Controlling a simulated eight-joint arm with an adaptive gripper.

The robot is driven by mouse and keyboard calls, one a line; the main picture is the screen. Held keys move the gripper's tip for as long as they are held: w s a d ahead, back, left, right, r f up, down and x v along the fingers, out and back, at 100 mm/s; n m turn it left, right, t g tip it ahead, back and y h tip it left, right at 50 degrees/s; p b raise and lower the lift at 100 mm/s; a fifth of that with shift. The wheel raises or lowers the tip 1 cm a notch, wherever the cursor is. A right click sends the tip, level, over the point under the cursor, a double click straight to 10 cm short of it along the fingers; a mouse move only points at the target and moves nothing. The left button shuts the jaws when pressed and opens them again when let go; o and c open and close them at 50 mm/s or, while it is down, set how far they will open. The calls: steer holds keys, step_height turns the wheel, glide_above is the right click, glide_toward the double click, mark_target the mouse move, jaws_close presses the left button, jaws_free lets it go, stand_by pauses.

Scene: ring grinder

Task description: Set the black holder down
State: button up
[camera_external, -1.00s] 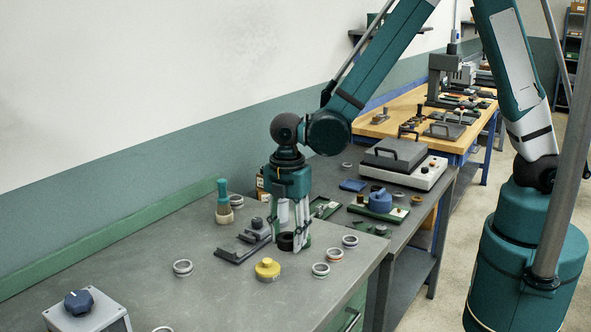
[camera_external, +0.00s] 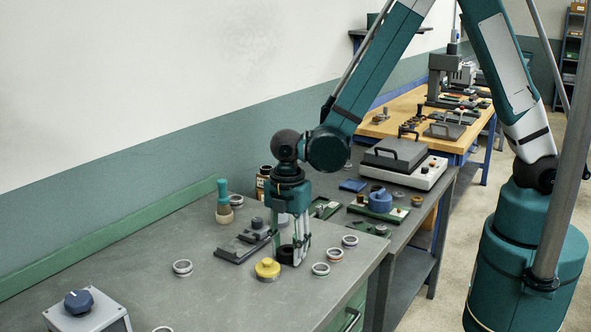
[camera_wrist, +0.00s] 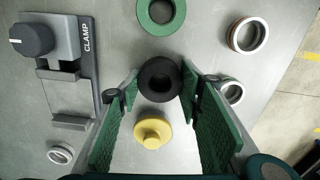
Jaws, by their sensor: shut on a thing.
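In the external view the holder (camera_external: 286,254) is low between the fingertips of my gripper (camera_external: 290,254), at the grey bench top. My gripper is shut on it and points down. I cannot tell whether the holder touches the bench. The fingers partly hide it in the external view.
The clamp fixture (camera_wrist: 66,75) lies to the left. Metal rings (camera_external: 321,269) are near the bench's right edge. Bare bench (camera_external: 190,305) lies toward the front.

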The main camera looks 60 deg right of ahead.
mark_target(288, 250)
steer(key=o, duration=0.9)
steer(key=shift+r+p, duration=0.35)
steer(key=shift+r, duration=5.75)
